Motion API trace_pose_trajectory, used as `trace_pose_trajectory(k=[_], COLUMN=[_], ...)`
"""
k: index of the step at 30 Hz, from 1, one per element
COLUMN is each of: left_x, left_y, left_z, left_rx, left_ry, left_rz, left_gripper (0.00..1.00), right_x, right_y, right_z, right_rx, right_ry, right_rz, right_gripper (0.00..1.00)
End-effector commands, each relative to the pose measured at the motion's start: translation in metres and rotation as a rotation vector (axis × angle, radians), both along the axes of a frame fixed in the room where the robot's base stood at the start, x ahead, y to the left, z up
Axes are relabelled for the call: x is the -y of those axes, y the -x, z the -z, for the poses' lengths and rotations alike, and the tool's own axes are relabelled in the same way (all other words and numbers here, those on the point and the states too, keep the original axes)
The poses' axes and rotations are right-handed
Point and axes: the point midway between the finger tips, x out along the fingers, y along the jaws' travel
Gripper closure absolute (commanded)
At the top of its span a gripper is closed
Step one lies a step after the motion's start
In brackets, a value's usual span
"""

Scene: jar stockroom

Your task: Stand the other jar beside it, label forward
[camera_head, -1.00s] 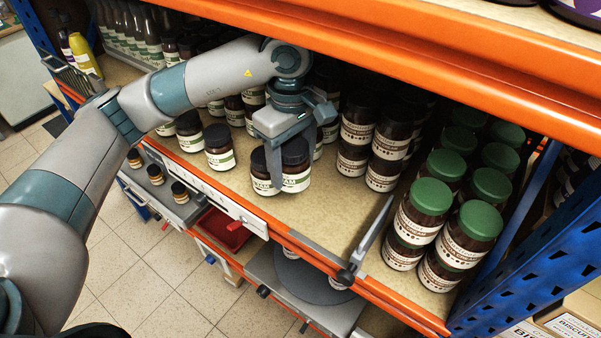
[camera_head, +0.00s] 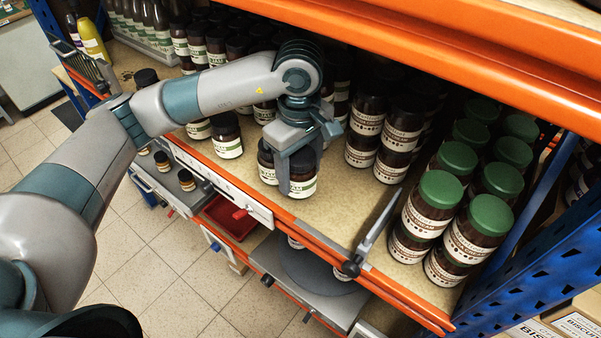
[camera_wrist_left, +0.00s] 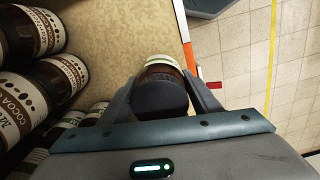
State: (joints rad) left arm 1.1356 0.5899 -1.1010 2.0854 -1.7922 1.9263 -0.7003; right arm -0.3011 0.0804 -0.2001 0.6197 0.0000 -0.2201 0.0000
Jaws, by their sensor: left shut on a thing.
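My left gripper (camera_head: 300,168) is shut on a dark-lidded jar (camera_head: 303,187) with a cream and green label, near the shelf's front edge. The label's visible part faces the front in the head view. Another jar (camera_head: 266,172) of the same look stands just left of it; a finger comes between them in the picture and hides part of both. In the left wrist view, the held jar's dark lid (camera_wrist_left: 160,96) sits between the two fingers. I cannot tell whether its base touches the shelf. My right gripper is not in view.
An orange beam of the shelf above (camera_head: 420,62) hangs over the jars. Cocoa jars (camera_head: 392,165) stand to the right and behind; green-lidded jars (camera_head: 436,205) stand beyond a divider (camera_head: 375,232). Bare shelf (camera_head: 338,205) lies right of the held jar.

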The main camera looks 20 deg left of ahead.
Motion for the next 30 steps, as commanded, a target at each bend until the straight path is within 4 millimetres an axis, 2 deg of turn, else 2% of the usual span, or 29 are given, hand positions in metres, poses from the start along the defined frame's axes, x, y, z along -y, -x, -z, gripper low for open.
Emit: trace_pose_trajectory(k=[2,5,11,22,23,24,30], left_x=[0.001,0.001,0.002,0.001,0.001,0.001,0.002], left_y=[0.000,-0.002,-0.010,-0.005,-0.005,-0.005,-0.005], left_z=[0.011,0.013,0.020,0.022,0.022,0.022,0.022], left_rx=[-0.003,-0.002,-0.003,0.001,-0.001,-0.001,-0.002], left_ry=[0.002,0.002,0.001,0.002,0.000,0.000,0.000], left_rz=[0.001,0.001,0.000,0.000,0.000,0.000,0.000], left_gripper=[0.87,0.87,0.87,0.87,0.36,0.26,0.24], right_x=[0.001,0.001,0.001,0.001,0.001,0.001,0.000], right_y=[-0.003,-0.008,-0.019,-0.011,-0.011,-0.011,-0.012], right_z=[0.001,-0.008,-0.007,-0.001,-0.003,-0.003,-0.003], right_rx=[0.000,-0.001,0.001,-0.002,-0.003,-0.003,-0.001], right_ry=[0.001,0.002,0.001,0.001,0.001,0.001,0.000], right_rz=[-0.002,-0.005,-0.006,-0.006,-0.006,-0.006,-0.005], right_gripper=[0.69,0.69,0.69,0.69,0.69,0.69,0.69])
